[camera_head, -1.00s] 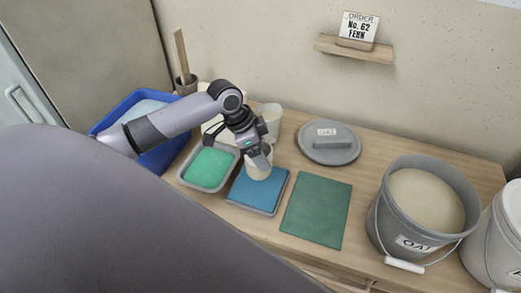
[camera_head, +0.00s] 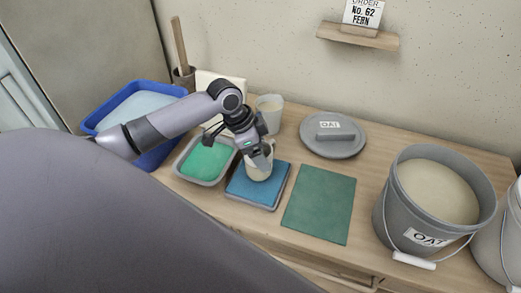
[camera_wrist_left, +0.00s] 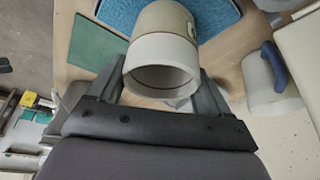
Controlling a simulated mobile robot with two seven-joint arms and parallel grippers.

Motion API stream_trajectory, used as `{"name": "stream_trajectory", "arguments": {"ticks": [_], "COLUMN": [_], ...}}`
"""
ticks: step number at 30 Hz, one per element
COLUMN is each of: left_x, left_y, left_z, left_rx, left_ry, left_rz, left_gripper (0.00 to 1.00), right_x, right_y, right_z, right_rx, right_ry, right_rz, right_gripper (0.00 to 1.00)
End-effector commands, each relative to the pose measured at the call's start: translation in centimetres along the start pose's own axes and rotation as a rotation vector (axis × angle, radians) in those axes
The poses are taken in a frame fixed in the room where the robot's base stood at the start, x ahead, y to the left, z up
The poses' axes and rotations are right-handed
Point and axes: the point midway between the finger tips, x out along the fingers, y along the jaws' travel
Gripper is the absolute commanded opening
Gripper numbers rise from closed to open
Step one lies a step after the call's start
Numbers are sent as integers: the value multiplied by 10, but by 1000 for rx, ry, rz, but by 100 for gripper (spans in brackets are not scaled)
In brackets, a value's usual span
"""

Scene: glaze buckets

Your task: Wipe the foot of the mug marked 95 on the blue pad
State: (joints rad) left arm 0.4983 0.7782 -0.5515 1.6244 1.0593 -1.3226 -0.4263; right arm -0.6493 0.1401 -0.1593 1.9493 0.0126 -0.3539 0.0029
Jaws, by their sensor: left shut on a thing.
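My left gripper (camera_head: 258,150) is shut on a pale cream mug (camera_head: 259,169) and holds it mouth up over the far part of the blue pad (camera_head: 247,190). In the left wrist view, the mug (camera_wrist_left: 162,55) sits between the two fingers, with its open mouth toward the camera and the blue pad (camera_wrist_left: 121,12) behind it. I cannot tell whether its foot touches the pad, and I cannot read a number on it. My right gripper is not in view.
A green sponge tray (camera_head: 205,160) is left of the pad and a dark green mat (camera_head: 319,203) right of it. A second pale cup (camera_head: 270,112) stands behind. The grey lid (camera_head: 333,135) and OAT bucket (camera_head: 417,215) are farther right.

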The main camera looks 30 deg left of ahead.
Motion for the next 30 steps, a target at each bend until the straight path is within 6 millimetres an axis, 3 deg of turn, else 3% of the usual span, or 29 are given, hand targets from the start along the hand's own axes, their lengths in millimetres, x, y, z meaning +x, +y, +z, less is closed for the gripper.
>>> {"name": "stream_trajectory", "arguments": {"ticks": [30], "left_x": [11], "left_y": [-1], "left_z": [4], "left_rx": [0], "left_ry": [2], "left_rz": [-1], "left_gripper": [37], "right_x": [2], "right_y": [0], "right_z": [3], "right_rx": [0], "right_ry": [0], "right_rz": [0], "right_gripper": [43]}}
